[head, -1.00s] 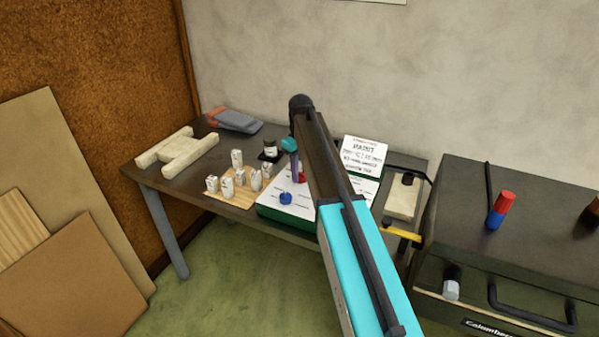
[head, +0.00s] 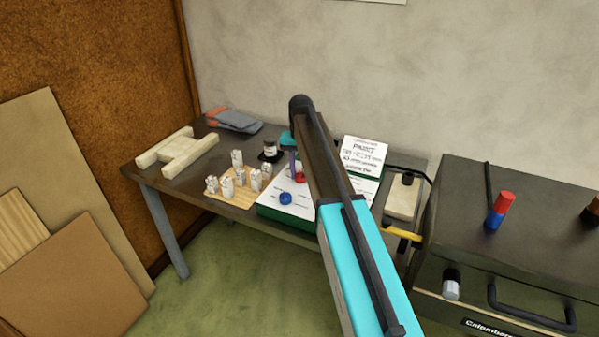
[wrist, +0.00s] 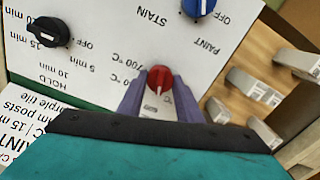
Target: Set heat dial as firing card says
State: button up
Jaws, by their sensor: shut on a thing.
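The white heat panel (head: 270,207) with a green base lies on the table. My gripper (wrist: 158,84) has its purple fingers shut around the red dial (wrist: 159,76), which also shows in the head view (head: 300,177). The red dial's white pointer faces the bottom of the wrist view, toward my palm. A "700 °C" mark (wrist: 127,57) is up and left of it; another temperature mark is partly hidden by a finger.
A blue dial (wrist: 198,6) and a black hold dial (wrist: 48,32) are on the same panel. Several pale upright pieces (head: 238,176) stand on a wooden board close beside it. A dark kiln-like box (head: 510,225) is at right.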

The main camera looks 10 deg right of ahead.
jog(key=m, duration=0.5)
jog(key=shift+w+r, duration=0.15)
jog(key=m, duration=0.5)
jog(key=shift+m, duration=0.4)
jog(key=m, duration=1)
jog(key=shift+m, duration=0.4)
jog(key=o, duration=1)
jog(key=shift+o, duration=0.2)
